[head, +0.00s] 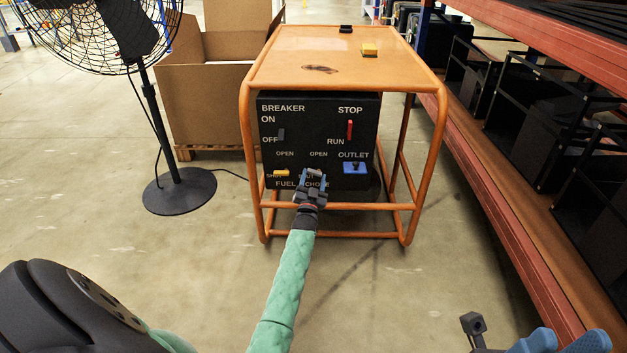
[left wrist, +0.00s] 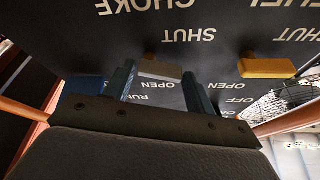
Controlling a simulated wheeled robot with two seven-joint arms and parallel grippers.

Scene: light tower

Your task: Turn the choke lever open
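The choke lever (head: 314,172) is a small grey bar on the black control panel (head: 318,111) of the orange-framed machine, above the CHOKE label. In the left wrist view the choke lever (left wrist: 161,69) lies roughly crosswise between the SHUT and OPEN marks. My left gripper (head: 312,182) is at the panel. In the left wrist view its two fingers (left wrist: 160,88) are spread, with the lever showing between their tips. My right gripper (head: 562,340) is partly in view at the bottom right, away from the panel.
The yellow fuel lever (head: 281,172) is just left of the choke. The blue outlet (head: 356,168), red run/stop switch (head: 350,130) and breaker switch (head: 281,134) share the panel. A fan (head: 178,188) and a cardboard box (head: 205,100) stand left; an orange shelf (head: 480,180) runs along the right.

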